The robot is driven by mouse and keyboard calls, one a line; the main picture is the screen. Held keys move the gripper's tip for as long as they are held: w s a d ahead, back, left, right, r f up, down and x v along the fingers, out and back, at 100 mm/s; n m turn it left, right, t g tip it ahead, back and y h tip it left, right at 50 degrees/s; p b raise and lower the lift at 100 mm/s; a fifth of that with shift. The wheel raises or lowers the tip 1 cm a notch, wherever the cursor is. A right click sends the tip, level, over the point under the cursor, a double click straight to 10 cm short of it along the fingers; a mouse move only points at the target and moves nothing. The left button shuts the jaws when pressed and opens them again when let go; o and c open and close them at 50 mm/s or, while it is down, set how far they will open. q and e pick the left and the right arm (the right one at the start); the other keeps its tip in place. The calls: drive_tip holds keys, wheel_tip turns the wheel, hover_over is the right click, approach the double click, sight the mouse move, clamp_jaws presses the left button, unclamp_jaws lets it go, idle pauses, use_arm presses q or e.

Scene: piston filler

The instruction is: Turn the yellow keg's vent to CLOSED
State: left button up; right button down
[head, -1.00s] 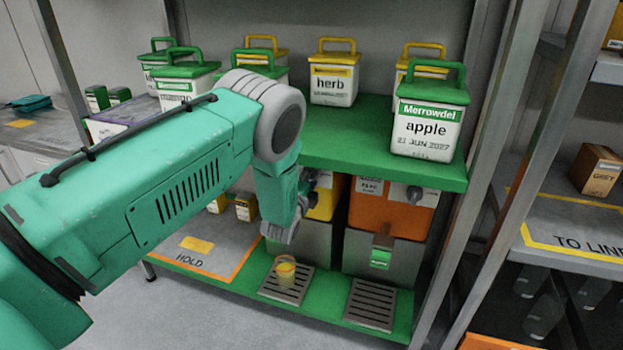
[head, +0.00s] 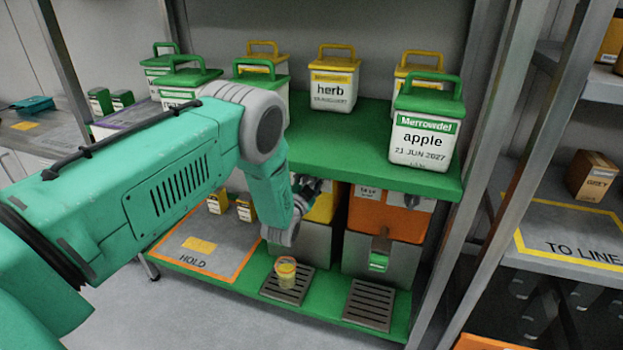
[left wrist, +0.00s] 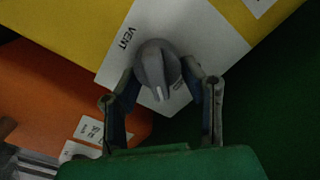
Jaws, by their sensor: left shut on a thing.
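The yellow keg (head: 321,209) stands under the green shelf, partly hidden by my left arm. Its yellow front also fills the top of the left wrist view (left wrist: 75,30). The grey vent knob (left wrist: 157,70) sits on a white label (left wrist: 205,30) marked VENT. A white line on the knob points toward the bottom of that view; the other label words are hidden. My left gripper (left wrist: 160,85) is shut on the knob, one finger on each side. In the head view the left gripper (head: 308,190) is small and dark at the keg's front. My right gripper is not in view.
An orange keg (head: 375,215) stands right of the yellow one. A cup (head: 286,272) stands on the drip grate below. Above, the green shelf (head: 330,150) holds several lidded tubs, including the apple tub (head: 424,140). A metal post (head: 480,130) rises at the right.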

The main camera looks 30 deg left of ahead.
use_arm(q)
drive_tip(key=n, duration=0.3)
drive_tip(key=n+p, duration=0.1)
drive_tip(key=shift+s+a+f+n, duration=0.2)
drive_tip(key=shift+s+a+n, duration=0.05)
drive_tip(key=shift+n, duration=0.05)
drive_tip(key=shift+a+f+n, duration=0.1)
drive_tip(key=shift+n, duration=1.7)
drive_tip(key=shift+s, duration=0.1)
drive_tip(key=o, duration=1.1)
drive_tip(key=shift+f, duration=0.1)
drive_tip(key=shift+o, duration=0.2)
drive_tip(key=shift+r, duration=0.25)
drive_tip(key=v, duration=1.1)
drive_tip(key=shift+s, duration=0.3)
drive_tip(key=shift+f, duration=0.15)
